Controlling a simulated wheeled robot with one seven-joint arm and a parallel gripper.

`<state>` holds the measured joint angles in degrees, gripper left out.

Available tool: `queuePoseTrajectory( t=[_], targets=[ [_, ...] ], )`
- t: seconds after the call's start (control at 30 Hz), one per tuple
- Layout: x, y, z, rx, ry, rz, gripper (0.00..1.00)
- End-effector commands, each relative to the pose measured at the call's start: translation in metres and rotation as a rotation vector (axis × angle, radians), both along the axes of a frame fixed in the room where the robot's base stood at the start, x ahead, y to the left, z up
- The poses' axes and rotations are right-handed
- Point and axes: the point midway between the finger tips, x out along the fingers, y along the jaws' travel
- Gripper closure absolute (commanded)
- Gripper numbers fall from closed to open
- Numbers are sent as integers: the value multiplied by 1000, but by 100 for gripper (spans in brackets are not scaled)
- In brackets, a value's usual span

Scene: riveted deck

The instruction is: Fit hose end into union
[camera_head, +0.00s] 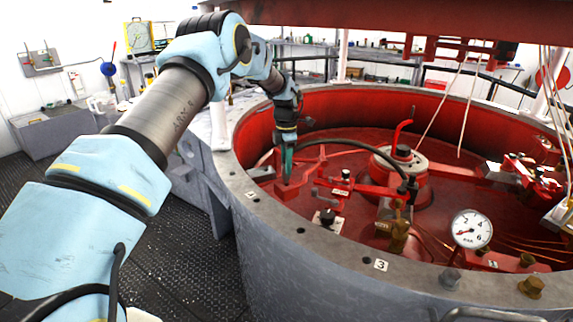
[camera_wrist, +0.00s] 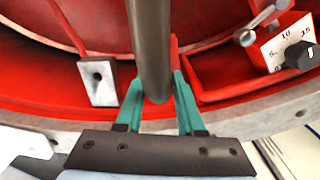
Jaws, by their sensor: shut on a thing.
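My gripper (camera_head: 287,178) is inside the red round well at its left side, pointing down. In the wrist view its teal fingers (camera_wrist: 156,95) are shut on a dark grey hose (camera_wrist: 150,45), whose rounded lower end shows between them. In the head view the black hose (camera_head: 345,143) arcs right from near my gripper to a dark fitting by the central hub. A red block (camera_head: 287,191) is just below the fingertips; I cannot tell whether they touch. A brass fitting (camera_head: 397,236) stands upright on the deck to the right. I cannot tell for certain which part is the union.
A grey metal rim (camera_head: 300,229) surrounds the well. A pressure gauge (camera_head: 472,229) stands at the front right. A red beam (camera_head: 420,27) and thin lines hang overhead. A dial box (camera_wrist: 290,45) is at the wrist view's right.

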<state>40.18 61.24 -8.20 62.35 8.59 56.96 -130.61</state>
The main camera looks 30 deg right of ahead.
Motion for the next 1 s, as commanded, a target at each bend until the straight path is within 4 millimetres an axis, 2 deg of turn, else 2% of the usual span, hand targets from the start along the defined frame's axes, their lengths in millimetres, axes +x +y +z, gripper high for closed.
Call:
queuePoseTrajectory(
  t=[1.0],
  targets=[
    [0, 0, -20, -1, 0, 0, 100]
  ],
)
